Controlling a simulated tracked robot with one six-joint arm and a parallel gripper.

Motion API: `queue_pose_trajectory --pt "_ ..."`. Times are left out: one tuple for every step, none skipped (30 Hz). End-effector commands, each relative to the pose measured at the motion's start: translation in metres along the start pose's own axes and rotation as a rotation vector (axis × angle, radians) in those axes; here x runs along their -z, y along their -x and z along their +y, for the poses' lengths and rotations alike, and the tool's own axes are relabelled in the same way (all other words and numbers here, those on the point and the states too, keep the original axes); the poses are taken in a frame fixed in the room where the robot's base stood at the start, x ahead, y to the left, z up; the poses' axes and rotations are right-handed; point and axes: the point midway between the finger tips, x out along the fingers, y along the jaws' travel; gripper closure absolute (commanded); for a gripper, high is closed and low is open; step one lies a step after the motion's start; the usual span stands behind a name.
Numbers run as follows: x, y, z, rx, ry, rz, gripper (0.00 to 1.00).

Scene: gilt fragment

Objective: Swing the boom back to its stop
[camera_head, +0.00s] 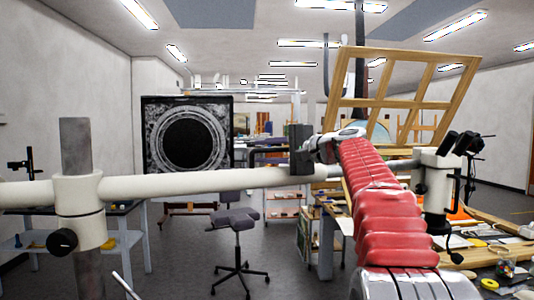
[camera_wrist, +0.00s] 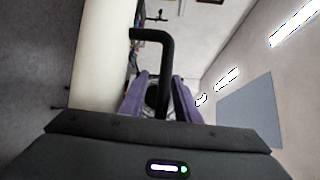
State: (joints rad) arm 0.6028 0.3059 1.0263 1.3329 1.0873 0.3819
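The boom (camera_head: 190,184) is a long white tube running nearly level across the head view. A collar (camera_head: 80,210) with a black knob holds it on a grey upright post (camera_head: 76,145) at left. Its right part passes behind my red-sleeved arm, towards a white microscope-like head (camera_head: 437,185). A bent black handle (camera_head: 256,158) stands off the boom. My gripper (camera_head: 280,150) points left at this handle. In the wrist view, its purple fingers stand either side of the handle (camera_wrist: 167,75), with a gap on the left side; they look open. The boom (camera_wrist: 97,60) lies along the left. No stop is identifiable.
A framed dark panel with a ring (camera_head: 188,147) stands behind the boom. A stool (camera_head: 238,240) is on the floor below. A wooden lattice frame (camera_head: 400,85) rises at right above a cluttered bench (camera_head: 480,245). Open floor shows at centre left.

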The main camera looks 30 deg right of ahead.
Motion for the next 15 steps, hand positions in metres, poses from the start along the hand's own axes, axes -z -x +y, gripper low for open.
queue_pose_trajectory --pt "0.000 0.002 0.000 0.000 0.000 0.001 0.70" --pt "0.000 0.003 0.000 0.000 0.000 0.001 0.70" --pt "0.000 0.005 -0.001 0.001 0.001 0.001 0.70" --pt "0.000 0.008 -0.001 0.001 0.001 0.002 0.70" --pt "0.000 0.011 -0.001 0.001 0.001 0.002 0.70" --pt "0.000 0.015 -0.001 0.000 0.001 0.002 0.70" --pt "0.001 0.019 0.000 0.000 0.001 0.002 0.70" --pt "0.001 0.023 0.000 -0.001 0.001 0.003 0.70" --pt "0.000 0.029 -0.001 0.000 0.001 0.003 0.70" --pt "0.000 0.034 -0.001 0.000 0.001 0.004 0.70" --pt "0.001 0.039 0.000 0.000 0.000 0.003 0.70" --pt "0.001 0.045 0.000 0.000 0.000 0.003 0.70" --pt "0.000 0.051 0.000 0.001 0.000 0.003 0.70" --pt "0.000 0.056 0.000 0.001 0.000 0.003 0.70" --pt "0.000 0.063 0.000 0.000 0.000 0.003 0.70"
